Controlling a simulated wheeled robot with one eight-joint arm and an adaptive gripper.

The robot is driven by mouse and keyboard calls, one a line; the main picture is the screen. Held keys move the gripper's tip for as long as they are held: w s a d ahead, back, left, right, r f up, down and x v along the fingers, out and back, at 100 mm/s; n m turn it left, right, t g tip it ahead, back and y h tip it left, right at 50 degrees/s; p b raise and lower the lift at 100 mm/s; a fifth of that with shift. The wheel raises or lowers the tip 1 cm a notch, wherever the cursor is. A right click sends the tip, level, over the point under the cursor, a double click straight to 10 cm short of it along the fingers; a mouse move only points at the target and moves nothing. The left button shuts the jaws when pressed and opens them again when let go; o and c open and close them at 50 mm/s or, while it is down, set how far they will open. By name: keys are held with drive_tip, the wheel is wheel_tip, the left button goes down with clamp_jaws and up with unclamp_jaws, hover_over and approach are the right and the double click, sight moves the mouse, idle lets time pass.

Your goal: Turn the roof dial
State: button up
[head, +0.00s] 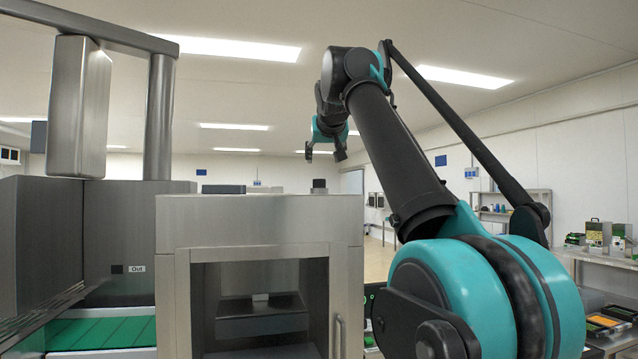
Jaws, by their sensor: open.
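The steel tray sealer (260,222) stands in front of me with its flat roof just below my eye level. A small dark knob, which looks like the roof dial (319,186), sticks up at the right part of the roof. Its face and marking cannot be read from this low angle. My gripper (324,154) hangs above the dial, fingers pointing down, apart and empty. A clear gap shows between the fingertips and the dial.
A flat dark block (223,189) also sits on the roof, left of the dial. A steel housing with a post (159,118) and a green conveyor (100,333) stand at the left. Benches with equipment (598,236) line the right side.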

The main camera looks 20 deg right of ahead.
sight(319, 181)
drive_tip(key=x, duration=1.7)
drive_tip(key=shift+a+f, duration=0.1)
drive_tip(key=c, duration=1.2)
